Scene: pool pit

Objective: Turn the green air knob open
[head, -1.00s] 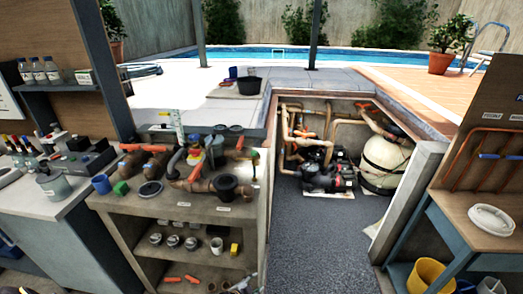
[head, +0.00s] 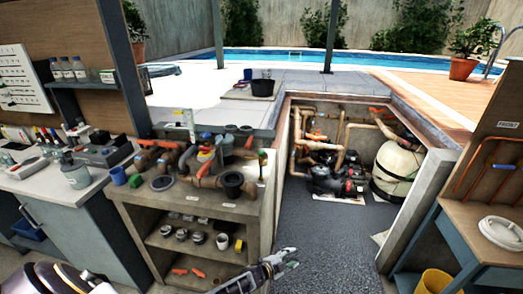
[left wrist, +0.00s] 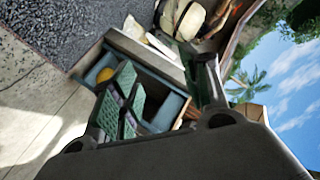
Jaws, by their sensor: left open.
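My left gripper (head: 288,258) is low in front of the bench shelves, over the dark floor, well below and apart from the green part. In the left wrist view, my left gripper (left wrist: 168,85) has its fingers spread with nothing between them. No green knob shows there. My right gripper is out of view.
The pipe bench (head: 190,205) has open shelves with several fittings. The pit behind holds pipes, a black pump (head: 330,180) and a cream tank (head: 398,165). Dark floor is clear in front.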

